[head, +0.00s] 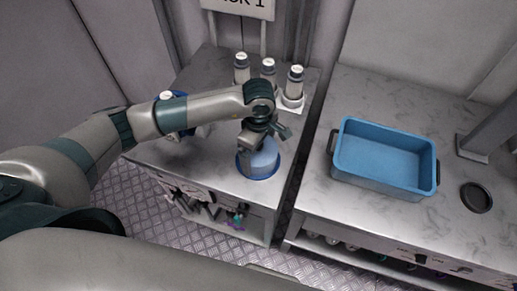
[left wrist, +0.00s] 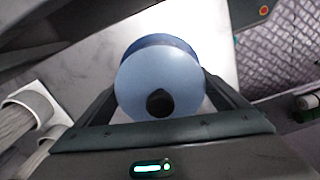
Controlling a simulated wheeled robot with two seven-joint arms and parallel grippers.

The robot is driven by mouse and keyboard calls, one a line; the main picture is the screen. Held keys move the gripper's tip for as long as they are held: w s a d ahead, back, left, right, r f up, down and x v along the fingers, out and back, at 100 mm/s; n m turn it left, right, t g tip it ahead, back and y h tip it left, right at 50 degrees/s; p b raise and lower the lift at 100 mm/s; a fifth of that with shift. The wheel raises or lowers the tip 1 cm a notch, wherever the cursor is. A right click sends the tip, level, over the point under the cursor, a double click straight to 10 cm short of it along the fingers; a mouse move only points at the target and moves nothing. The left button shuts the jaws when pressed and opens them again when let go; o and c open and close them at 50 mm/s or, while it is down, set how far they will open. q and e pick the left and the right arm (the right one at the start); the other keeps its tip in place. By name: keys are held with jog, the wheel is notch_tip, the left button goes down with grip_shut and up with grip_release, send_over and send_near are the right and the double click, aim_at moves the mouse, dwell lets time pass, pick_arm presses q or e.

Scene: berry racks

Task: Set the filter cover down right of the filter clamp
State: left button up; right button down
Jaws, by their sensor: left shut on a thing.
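The filter cover, a pale blue dome with a darker blue rim (head: 260,163), is at the front right part of the left metal table. It also shows in the left wrist view (left wrist: 150,75), with a black knob. My left gripper (head: 262,139) is shut on the cover from above, a finger on each side. I cannot tell whether the rim touches the tabletop. A blue and white device (head: 172,97), possibly the filter clamp, stands left of the cover, mostly hidden behind my left arm. My right gripper is out of view.
Several white-capped bottles (head: 268,68) stand in a white rack at the back of the left table. A gap separates this table from the right counter, which holds a blue bin (head: 385,183) and a dark round disc (head: 476,197). The cover is near the front table edge.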

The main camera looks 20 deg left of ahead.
pick_arm(q)
jog(key=shift+f, duration=0.1)
jog(key=shift+f, duration=0.1)
jog(key=o, duration=0.8)
jog(key=shift+o, duration=0.2)
jog(key=shift+r, duration=0.2)
jog(key=shift+r, duration=0.1)
jog(key=shift+w+r+b, duration=0.1)
jog(key=shift+r+b, duration=0.2)
jog(key=shift+r, duration=0.05)
notch_tip(320, 180, up, 10)
jog(key=b, duration=0.3)
jog(key=shift+f+b, duration=0.25)
jog(key=shift+b, duration=0.05)
jog(key=shift+r, duration=0.8)
